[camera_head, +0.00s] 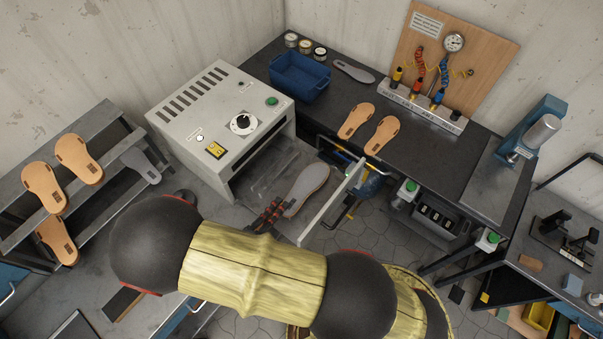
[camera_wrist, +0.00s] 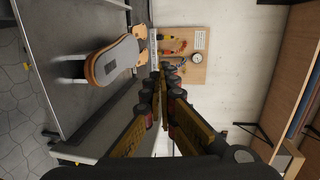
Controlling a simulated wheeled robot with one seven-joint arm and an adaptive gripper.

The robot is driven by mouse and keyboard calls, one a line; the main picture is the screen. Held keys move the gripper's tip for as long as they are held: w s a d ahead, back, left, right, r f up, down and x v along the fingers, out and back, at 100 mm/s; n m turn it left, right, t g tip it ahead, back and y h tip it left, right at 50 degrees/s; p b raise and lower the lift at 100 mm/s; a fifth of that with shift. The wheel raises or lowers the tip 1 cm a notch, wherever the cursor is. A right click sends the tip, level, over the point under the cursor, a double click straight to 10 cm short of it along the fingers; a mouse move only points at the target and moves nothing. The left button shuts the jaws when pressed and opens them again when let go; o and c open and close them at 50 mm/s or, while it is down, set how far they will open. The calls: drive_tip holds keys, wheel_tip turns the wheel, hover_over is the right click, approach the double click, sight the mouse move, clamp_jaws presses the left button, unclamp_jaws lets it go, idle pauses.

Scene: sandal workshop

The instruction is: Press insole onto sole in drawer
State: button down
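A grey sole-shaped piece (camera_head: 307,187) lies in the pulled-out drawer (camera_head: 332,206) of the grey machine. In the wrist view the piece (camera_wrist: 116,60) shows a grey top, a tan layer along its edge and a darker patch near one end. I cannot tell how closely its layers meet. My gripper (camera_head: 270,213) is just left of the piece in the head view, apart from it as far as I can see. In the wrist view its fingers (camera_wrist: 168,76) converge with their tips together and nothing visible between them. My arm hides part of the drawer front.
The machine (camera_head: 222,125) stands behind the drawer. Two tan insoles (camera_head: 368,127), a blue bin (camera_head: 299,77) and a grey sole (camera_head: 353,71) are on the dark bench (camera_head: 420,150). A rack (camera_head: 100,150) at left holds several tan insoles and a grey sole.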

drive_tip(key=p, duration=0.2)
hover_over(305, 186)
drive_tip(key=shift+w, duration=0.1)
idle(0.6)
drive_tip(key=shift+f, duration=0.15)
idle(0.5)
drive_tip(key=shift+f+b, duration=1.9)
drive_tip(key=shift+f, duration=1.3)
wheel_tip(305, 186, up, 7)
drive_tip(key=p, duration=0.6)
drive_tip(key=shift+d, duration=0.1)
